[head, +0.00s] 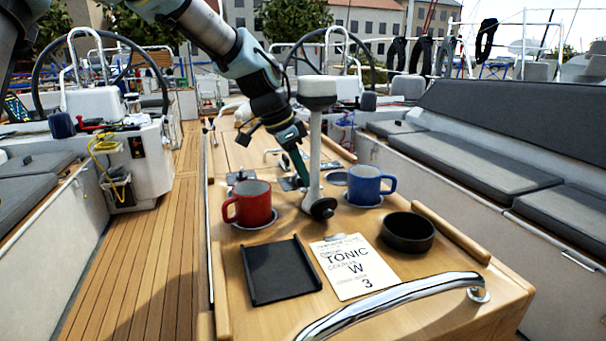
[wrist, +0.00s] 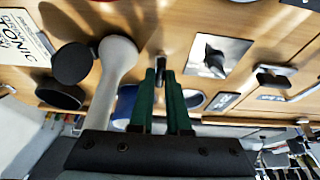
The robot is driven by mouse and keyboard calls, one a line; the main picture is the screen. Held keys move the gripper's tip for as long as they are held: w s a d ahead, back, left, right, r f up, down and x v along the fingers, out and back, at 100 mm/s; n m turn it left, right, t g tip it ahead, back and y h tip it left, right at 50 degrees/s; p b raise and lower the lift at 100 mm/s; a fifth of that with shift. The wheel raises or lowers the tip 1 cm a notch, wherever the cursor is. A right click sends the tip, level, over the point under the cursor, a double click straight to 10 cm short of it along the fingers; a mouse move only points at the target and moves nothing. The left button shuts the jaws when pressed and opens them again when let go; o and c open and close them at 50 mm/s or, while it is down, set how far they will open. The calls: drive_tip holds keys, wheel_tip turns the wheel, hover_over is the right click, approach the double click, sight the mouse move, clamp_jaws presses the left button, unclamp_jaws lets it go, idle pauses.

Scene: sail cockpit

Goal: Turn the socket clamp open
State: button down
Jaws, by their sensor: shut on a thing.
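My gripper (wrist: 164,72) is shut on a small dark and metallic upright piece (wrist: 161,66), which looks like the handle of the socket clamp. Only the piece's end shows past the green fingers, so I cannot tell how far the clamp is turned. In the head view my gripper (head: 302,180) points down at the wooden table, behind the pale post (head: 314,140). The post also shows in the wrist view (wrist: 113,70), to the left of the fingers and apart from them. A black round knob (head: 320,208) sits at the post's foot.
A red mug (head: 252,204) and a blue mug (head: 364,186) flank the post. A black bowl (head: 407,233), a printed card (head: 354,268) and a black tray (head: 279,271) lie nearer. A chrome rail (head: 400,298) borders the front. A steel plate (wrist: 218,55) lies right of the fingers.

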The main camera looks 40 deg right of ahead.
drive_tip(key=c, duration=0.9)
unclamp_jaws()
drive_tip(key=b+v, duration=0.1)
drive_tip(key=v, duration=1)
drive_tip(key=shift+d+b, duration=0.1)
drive_tip(key=shift+b, duration=0.25)
